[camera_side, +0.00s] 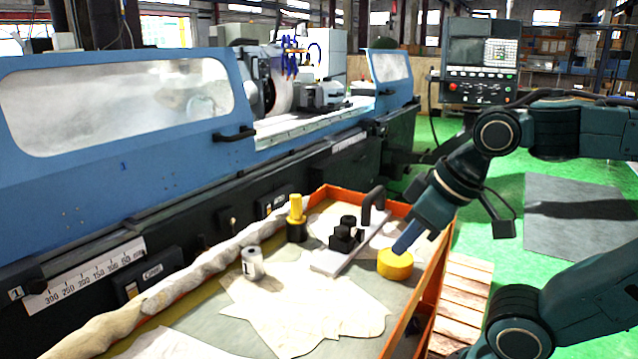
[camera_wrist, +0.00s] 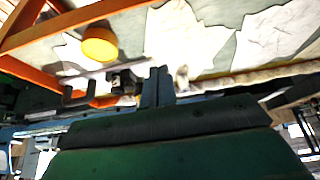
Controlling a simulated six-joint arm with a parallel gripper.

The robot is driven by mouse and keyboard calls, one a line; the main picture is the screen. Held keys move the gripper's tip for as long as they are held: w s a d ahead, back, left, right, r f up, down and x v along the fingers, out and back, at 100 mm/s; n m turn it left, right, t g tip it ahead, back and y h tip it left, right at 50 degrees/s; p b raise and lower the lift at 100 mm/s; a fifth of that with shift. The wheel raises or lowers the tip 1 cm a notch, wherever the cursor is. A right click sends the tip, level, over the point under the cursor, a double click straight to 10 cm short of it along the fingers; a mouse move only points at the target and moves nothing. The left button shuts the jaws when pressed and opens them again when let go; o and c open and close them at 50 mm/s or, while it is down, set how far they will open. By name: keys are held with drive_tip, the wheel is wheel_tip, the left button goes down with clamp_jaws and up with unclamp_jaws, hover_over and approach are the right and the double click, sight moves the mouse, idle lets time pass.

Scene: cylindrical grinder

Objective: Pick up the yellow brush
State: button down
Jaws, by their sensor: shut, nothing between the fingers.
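An upright yellow piece with a black lower part, which looks like the yellow brush (camera_side: 297,208), stands near the back of the orange-rimmed tray (camera_side: 433,287) in the side view. I cannot make it out in the wrist view. My gripper (camera_side: 400,246) is shut and empty, its blue fingers pointing down and left. In the side view its tips are at the upper edge of a round yellow disc (camera_side: 395,266); I cannot tell if they touch. The wrist view shows the closed fingers (camera_wrist: 157,84) and the disc (camera_wrist: 100,43) apart from them.
A black-handled metal fixture (camera_side: 346,240) lies between the brush and the disc. The blue grinder (camera_side: 115,165) walls the back; a wooden pallet (camera_side: 462,300) is at right.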

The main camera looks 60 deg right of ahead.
idle(0.3)
drive_tip(key=c, duration=1.2)
unclamp_jaws()
drive_tip(key=shift+o, duration=0.2)
drive_tip(key=w+d+r+m+g, duration=0.1)
drive_tip(key=w+d+r+m, duration=0.1)
drive_tip(key=w+r+m, duration=0.35)
drive_tip(key=w+d+r+m+g, duration=0.2)
drive_tip(key=w+r+m, duration=0.1)
drive_tip(key=w, duration=0.6)
drive_tip(key=w+d+m+g, duration=0.1)
drive_tip(key=w+d+m, duration=0.3)
drive_tip(key=w, duration=0.3)
drive_tip(key=w+d+f+m+g, duration=0.1)
drive_tip(key=w+d+m, duration=0.3)
drive_tip(key=w, duration=0.4)
drive_tip(key=shift+d+f+m+g, duration=0.25)
drive_tip(key=shift+d+m+g, duration=0.05)
drive_tip(key=shift+m, duration=0.45)
